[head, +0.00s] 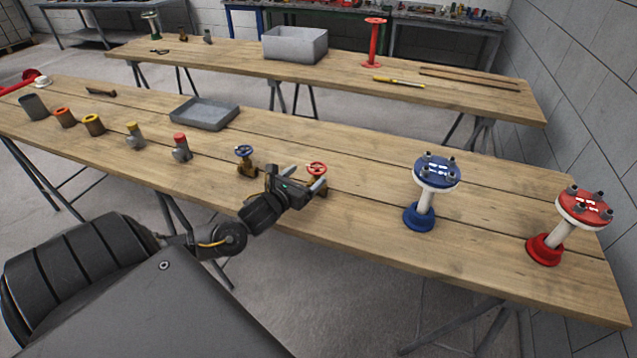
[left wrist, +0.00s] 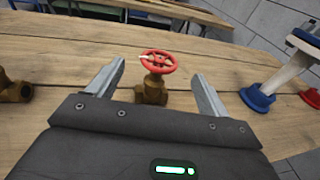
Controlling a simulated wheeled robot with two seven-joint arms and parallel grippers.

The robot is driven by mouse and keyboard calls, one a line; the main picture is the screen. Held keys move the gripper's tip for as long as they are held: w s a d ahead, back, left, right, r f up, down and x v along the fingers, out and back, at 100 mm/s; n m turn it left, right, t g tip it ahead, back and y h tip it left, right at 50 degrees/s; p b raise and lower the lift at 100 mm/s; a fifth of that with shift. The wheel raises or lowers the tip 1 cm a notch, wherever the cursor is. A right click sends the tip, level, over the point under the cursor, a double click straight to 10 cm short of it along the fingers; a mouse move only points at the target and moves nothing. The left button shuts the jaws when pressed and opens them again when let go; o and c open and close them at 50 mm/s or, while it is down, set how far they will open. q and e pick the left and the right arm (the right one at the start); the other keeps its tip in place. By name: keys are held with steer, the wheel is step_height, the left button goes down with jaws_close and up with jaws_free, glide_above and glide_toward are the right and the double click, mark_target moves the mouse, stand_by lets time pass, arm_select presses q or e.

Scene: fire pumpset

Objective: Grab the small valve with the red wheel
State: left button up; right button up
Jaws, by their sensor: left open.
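The small valve with the red wheel (head: 317,169) stands upright on the near wooden table, its brass body partly hidden behind my left gripper in the head view. In the left wrist view the red wheel (left wrist: 159,61) and the brass body (left wrist: 152,90) show between and slightly beyond the two fingers. My left gripper (head: 304,183) is open and empty, its fingers pointing toward the valve; the fingers also show in the left wrist view (left wrist: 158,85). I cannot tell whether a finger touches the valve. My right gripper is not in view.
A similar valve with a blue wheel (head: 245,163) stands just left of the red one. A blue flanged stand (head: 424,203) and a red flanged stand (head: 557,235) are to the right. A shallow grey tray (head: 204,114) lies behind. The near table (head: 350,230) is clear between valve and blue stand.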

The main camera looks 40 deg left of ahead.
mark_target(316, 168)
arm_select(q)
steer(key=w, duration=0.2)
steer(key=shift+w+a+f, duration=0.2)
steer(key=shift+w+f, duration=0.05)
steer(key=shift+w, duration=0.15)
steer(key=shift+w+f, duration=0.1)
steer(key=shift+w, duration=0.25)
steer(key=w, duration=0.1)
steer(key=w+p, duration=0.1)
steer(key=w, duration=0.1)
steer(key=w+p, duration=0.1)
steer(key=shift+w+a+f, duration=0.2)
steer(key=shift+a+f, duration=0.05)
steer(key=shift+a, duration=0.05)
steer(key=shift+w+a+f, duration=0.1)
steer(key=shift+w, duration=0.25)
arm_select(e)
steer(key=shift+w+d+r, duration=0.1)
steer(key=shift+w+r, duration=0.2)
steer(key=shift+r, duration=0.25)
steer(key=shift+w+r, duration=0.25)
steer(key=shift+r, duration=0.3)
arm_select(q)
steer(key=c, duration=1.7)
jaws_close()
